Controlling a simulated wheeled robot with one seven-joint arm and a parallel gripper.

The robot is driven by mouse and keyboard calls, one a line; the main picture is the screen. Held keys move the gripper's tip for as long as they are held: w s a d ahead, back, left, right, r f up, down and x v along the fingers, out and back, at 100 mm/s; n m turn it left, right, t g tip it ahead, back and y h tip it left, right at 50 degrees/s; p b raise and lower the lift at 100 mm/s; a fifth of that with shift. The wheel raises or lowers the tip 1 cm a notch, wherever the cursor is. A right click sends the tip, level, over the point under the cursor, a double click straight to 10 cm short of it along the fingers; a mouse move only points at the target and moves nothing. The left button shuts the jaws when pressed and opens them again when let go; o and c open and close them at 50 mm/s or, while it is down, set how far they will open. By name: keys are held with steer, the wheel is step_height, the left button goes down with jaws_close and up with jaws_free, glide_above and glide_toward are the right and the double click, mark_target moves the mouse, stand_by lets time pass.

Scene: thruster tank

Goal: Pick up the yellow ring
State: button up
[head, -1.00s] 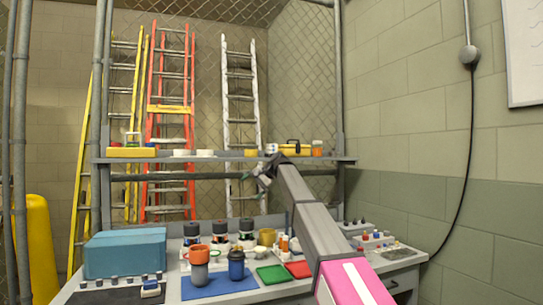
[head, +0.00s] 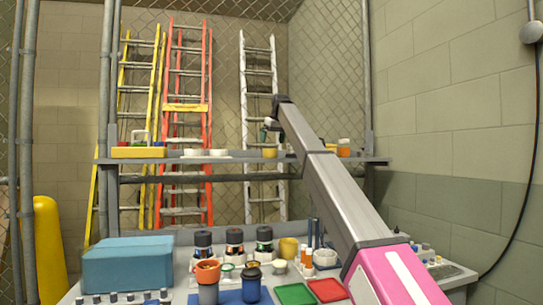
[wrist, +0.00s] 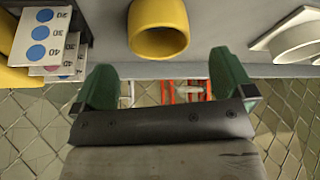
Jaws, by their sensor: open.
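The yellow ring (head: 269,152) stands on the grey shelf beside my gripper in the head view. In the wrist view the yellow ring (wrist: 158,42) is a hollow, short cylinder at the top centre, with its dark opening showing. My gripper (head: 267,130) is at the end of the raised arm, just above the shelf. In the wrist view my gripper (wrist: 164,82) has two green fingers spread wide with nothing between them. The ring lies beyond the fingertips, roughly centred between them, and appears apart from them.
The shelf (head: 230,159) also holds white rings (head: 219,153), a yellow tray (head: 138,152) and an orange jar (head: 344,147). Number cards (wrist: 42,38) lie to one side of the ring in the wrist view. The workbench below is crowded, with a blue box (head: 127,264) and several containers.

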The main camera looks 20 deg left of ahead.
mark_target(270, 152)
steer(key=shift+x, duration=3.35)
steer(key=shift+d, duration=0.1)
steer(key=c, duration=0.9)
